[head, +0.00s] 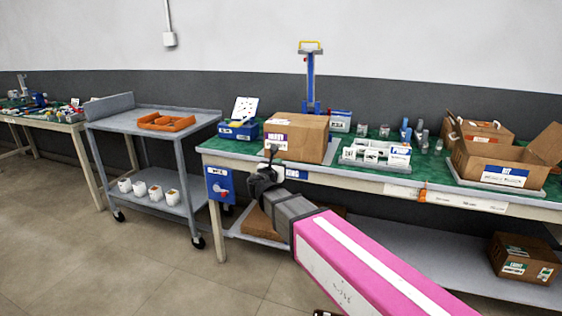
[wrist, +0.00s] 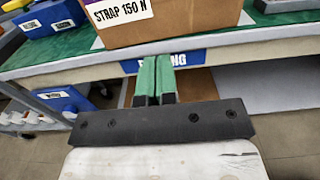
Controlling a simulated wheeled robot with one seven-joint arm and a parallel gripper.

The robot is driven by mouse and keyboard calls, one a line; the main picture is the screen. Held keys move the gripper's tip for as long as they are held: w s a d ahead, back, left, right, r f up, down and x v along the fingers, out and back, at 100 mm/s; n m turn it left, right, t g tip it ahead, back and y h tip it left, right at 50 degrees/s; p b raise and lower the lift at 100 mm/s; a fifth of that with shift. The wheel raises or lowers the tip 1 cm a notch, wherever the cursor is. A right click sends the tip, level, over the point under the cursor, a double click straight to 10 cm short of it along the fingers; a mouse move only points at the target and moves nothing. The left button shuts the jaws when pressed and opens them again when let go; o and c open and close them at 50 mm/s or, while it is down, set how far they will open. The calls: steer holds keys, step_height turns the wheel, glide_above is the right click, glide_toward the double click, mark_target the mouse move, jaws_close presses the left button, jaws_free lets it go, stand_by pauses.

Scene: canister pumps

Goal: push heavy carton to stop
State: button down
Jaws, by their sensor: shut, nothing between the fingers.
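The heavy carton (head: 302,136) is a closed brown box with a purple and white label, standing on the green-topped workbench (head: 230,149) near its left end. In the wrist view the carton (wrist: 195,22) is at the top, with a label reading "STRAP 150 N". My gripper (head: 270,155) is shut and empty, in front of the bench edge and just below the carton's front face. In the wrist view its green fingertips (wrist: 164,60) lie together in front of a blue edge sign (wrist: 140,60). I see no clear contact with the carton. I cannot make out the stop.
A blue bin (head: 240,130) is left of the carton, and a white parts tray (head: 376,154) is to its right. An open carton (head: 490,162) stands farther right. A grey cart (head: 150,120) stands left of the bench. The floor in front is clear.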

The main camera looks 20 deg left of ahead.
mark_target(290, 150)
steer(key=w, duration=0.8)
steer(key=w+d, duration=0.1)
steer(key=w, duration=0.3)
steer(key=shift+w, duration=0.25)
